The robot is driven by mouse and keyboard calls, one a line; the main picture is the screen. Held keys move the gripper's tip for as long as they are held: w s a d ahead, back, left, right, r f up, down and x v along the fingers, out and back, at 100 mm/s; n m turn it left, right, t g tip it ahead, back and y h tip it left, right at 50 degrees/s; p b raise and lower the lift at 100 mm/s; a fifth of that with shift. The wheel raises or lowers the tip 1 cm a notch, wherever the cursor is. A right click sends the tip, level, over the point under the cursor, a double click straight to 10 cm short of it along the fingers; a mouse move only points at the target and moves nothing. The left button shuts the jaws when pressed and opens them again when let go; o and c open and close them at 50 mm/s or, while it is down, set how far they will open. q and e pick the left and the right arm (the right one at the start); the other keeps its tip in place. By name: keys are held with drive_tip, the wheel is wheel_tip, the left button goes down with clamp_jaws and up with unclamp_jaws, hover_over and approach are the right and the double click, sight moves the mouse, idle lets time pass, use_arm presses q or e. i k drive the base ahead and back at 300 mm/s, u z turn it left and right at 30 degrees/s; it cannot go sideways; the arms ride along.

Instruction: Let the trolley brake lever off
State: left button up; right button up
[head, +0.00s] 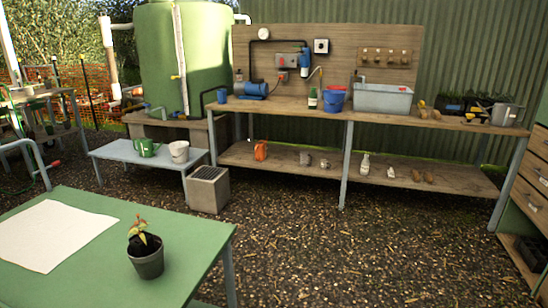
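No trolley or brake lever can be made out with certainty. At the left edge, part of a grey tube frame (38,160) shows, with a small red-tipped piece (55,163) sticking out on its right side. This piece is too small to tell whether it is a lever or how it is set. The rest of the frame is cut off by the picture edge. Neither of my grippers is in view.
A green table (190,240) with a white sheet (50,235) and a potted seedling (146,255) fills the near left. Behind it stand a low grey bench (120,155), a grey block (208,190) and a long wooden workbench (270,104). Drawers (533,170) stand right. The gravel between is clear.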

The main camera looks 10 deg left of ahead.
sight(57, 163)
drive_tip(key=i, duration=3.9)
drive_tip(key=u, duration=3.35)
